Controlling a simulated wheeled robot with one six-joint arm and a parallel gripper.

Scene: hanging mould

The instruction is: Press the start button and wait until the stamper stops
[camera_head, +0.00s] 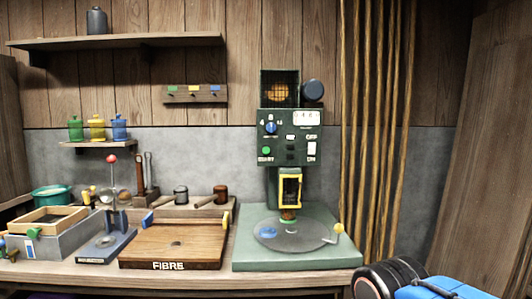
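The stamper is a dark green machine (275,172) standing on a pale green base (250,262) at the right end of the bench. Its panel carries a round green start button (266,150) at the lower left, with a small label under it. A white switch (311,148) sits between OFF and ON labels. A blue dial (270,128) is above the button. A yellow-framed stamper head (290,190) stands over a round grey plate (265,238); whether it moves cannot be told. My blue and black arm shows at the lower right, apart from the stamper; my gripper is not visible.
A wooden FIBRE board (160,250), a small lever press (110,240) and a grey box with a wooden frame (45,225) stand left of the stamper. Yellow hanging rods (375,130) are on its right. A yellow-knobbed lever (337,230) rises from its base.

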